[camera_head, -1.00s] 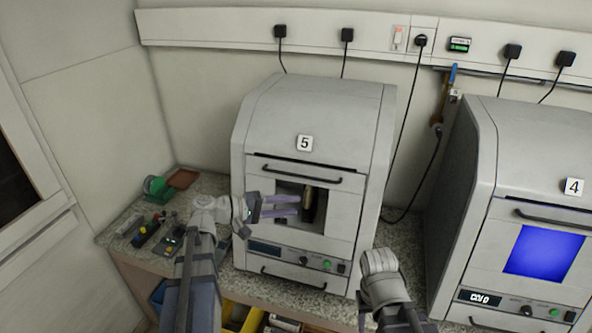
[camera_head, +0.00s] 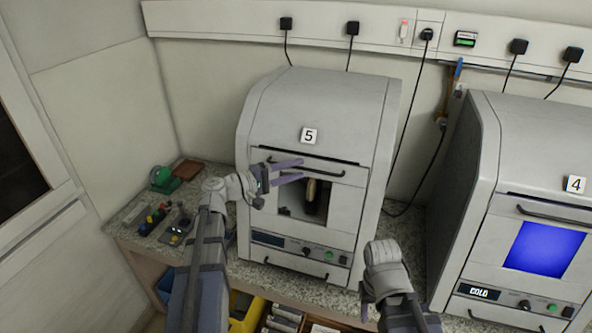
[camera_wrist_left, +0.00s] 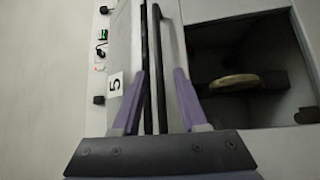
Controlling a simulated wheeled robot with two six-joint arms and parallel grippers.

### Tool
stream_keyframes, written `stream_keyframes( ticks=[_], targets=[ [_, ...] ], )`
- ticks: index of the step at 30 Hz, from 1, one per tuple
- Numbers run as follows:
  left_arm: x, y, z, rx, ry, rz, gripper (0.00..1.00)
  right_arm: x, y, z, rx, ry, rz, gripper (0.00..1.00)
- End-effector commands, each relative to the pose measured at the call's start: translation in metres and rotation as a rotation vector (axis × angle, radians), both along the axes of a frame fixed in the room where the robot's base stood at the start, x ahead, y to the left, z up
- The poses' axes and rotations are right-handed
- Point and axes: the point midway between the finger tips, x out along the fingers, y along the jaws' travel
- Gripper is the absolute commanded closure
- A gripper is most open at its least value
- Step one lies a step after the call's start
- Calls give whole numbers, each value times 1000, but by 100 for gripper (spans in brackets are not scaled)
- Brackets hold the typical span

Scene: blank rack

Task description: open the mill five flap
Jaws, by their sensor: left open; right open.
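Mill five (camera_head: 322,110) is a grey machine with a "5" label, standing on the bench. Its flap (camera_head: 345,200) is down, with a dark bar handle (camera_head: 318,172) along the top and a window below it. My left gripper (camera_head: 302,170) is open at the left part of this handle. In the left wrist view, the handle (camera_wrist_left: 172,50) runs down between the two purple fingers (camera_wrist_left: 158,98); I cannot tell whether they touch it.
Mill four (camera_head: 545,140) stands to the right with a blue window. Small tools and a green device (camera_head: 163,179) lie on the bench at left. A power cable (camera_head: 415,190) hangs between the mills. A lower handle (camera_head: 296,274) crosses mill five's base.

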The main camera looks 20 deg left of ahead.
Motion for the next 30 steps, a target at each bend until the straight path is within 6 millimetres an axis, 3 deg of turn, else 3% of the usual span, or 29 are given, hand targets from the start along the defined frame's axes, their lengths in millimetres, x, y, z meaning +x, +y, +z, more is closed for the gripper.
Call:
stream_keyframes(
  ticks=[12, 23, 30],
  targets=[
    [5, -6, 0, 0, 0, 0, 58, 0, 0, 0, 0, 0, 0, 50],
    [5, -5, 0, 0, 0, 0, 99, 0, 0, 0, 0, 0, 0, 50],
    [5, -5, 0, 1, 1, 0, 100, 0, 0, 0, 0, 0, 0, 50]
  ],
)
